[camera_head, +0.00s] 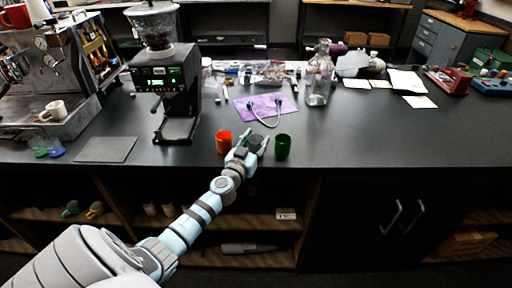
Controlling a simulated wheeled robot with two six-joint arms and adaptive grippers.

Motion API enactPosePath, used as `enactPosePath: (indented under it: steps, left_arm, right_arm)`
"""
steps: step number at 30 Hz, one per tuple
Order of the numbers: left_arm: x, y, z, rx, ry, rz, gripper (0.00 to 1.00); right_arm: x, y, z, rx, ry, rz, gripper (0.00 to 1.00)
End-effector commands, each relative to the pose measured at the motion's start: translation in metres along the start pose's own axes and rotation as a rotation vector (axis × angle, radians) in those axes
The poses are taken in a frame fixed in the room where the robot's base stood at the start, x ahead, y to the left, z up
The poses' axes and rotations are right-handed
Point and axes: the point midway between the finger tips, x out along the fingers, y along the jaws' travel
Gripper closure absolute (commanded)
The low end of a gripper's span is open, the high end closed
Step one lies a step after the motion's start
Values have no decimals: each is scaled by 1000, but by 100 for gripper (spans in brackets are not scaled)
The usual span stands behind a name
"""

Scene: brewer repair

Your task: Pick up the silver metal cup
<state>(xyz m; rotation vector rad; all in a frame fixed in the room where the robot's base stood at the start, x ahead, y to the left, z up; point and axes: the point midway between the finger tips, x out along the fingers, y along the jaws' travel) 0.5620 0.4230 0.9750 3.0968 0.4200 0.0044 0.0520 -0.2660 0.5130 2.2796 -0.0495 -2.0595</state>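The silver metal cup (254,142) stands near the front edge of the black counter, between an orange-red cup (223,142) on its left and a green cup (282,146) on its right. My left gripper (253,146) reaches in from the front with one finger on each side of the silver cup. The gripper hides the cup's lower part. I cannot tell whether the fingers press on the cup or stand a little apart from it. My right gripper is not in view.
A black coffee grinder (166,90) stands left of the cups, and an espresso machine (45,75) is at far left. A purple cloth (268,106) with a bent tube lies behind the cups. A glass bottle (318,80) stands behind right. The counter's right front is clear.

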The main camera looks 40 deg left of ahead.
Motion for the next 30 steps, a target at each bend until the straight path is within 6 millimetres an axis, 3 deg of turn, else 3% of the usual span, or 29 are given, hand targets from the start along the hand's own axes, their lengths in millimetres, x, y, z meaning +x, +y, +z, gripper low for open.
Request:
enactPosePath:
  steps: [3, 10, 14, 17, 24, 30]
  left_arm:
    - [0, 0, 0, 0, 0, 0, 87]
    - [0, 0, -3, 0, 0, 0, 87]
    - [0, 0, -18, 0, 1, 0, 87]
    - [0, 0, -41, 0, 1, 0, 87]
    - [0, 2, -136, 1, 3, 2, 87]
    - [0, 3, -185, 2, 5, 1, 87]
  right_arm:
    - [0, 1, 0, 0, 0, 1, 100]
    - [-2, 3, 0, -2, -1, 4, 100]
    - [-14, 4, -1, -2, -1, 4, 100]
    - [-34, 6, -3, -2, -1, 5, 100]
    - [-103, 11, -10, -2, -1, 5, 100]
    - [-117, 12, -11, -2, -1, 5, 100]
